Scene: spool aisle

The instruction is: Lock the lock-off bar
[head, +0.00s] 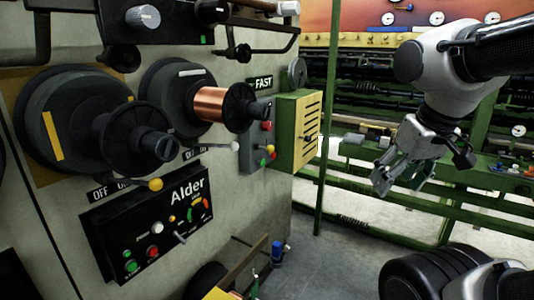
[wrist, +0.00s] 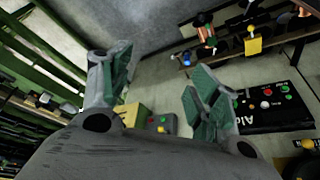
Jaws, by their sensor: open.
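I cannot tell for sure which part is the lock-off bar. A lever with a yellow ball (head: 155,184) sticks out under the left spool, beside OFF labels (head: 100,194). A similar lever with a white ball (head: 235,146) sits under the copper spool, by another label. A short pale lever (head: 180,237) is on the black Alder panel (head: 120,215). My gripper (head: 400,182) hangs in the air at the right, well apart from the machine. It is open and empty; the wrist view also shows its spread fingers (wrist: 160,90) with green pads.
The copper spool (head: 212,103) and a dark spool (head: 65,120) jut from the machine face. A green and yellow box (head: 297,130) stands at its right edge beside a green post (head: 328,140). Green rails (head: 400,215) lie behind my arm. Grey floor (head: 330,260) is open between.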

